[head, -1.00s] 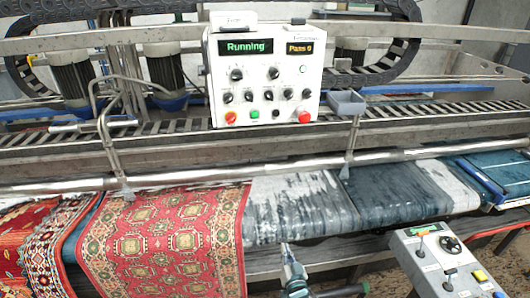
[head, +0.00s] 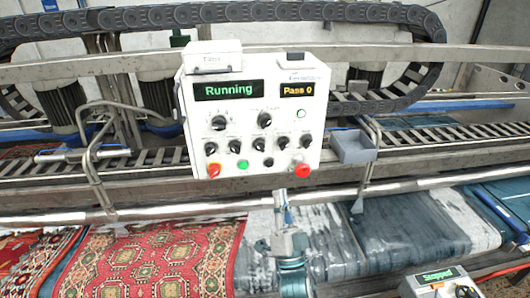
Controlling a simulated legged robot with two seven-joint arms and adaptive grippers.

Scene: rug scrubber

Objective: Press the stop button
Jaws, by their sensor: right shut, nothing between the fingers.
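The white control panel (head: 255,120) faces me, with a green "Running" display (head: 226,91) and an orange "Pass 0" display (head: 298,90). Along its bottom edge are a red knob on a yellow base (head: 213,171) at left, a green button (head: 243,164), and a round red button (head: 303,171) at right. No lettering by these is readable. My right gripper (head: 281,200) is shut and empty, pointing up from the bottom. Its tip appears below the panel, left of and lower than the round red button, with a gap in the picture. My left gripper is out of view.
A metal rail (head: 150,213) crosses below the panel. A grey tray (head: 354,147) sits right of the panel, beside a bent metal handle. A red patterned rug (head: 160,262) lies below left. A second control box (head: 440,283) at lower right has a "Stopped" display.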

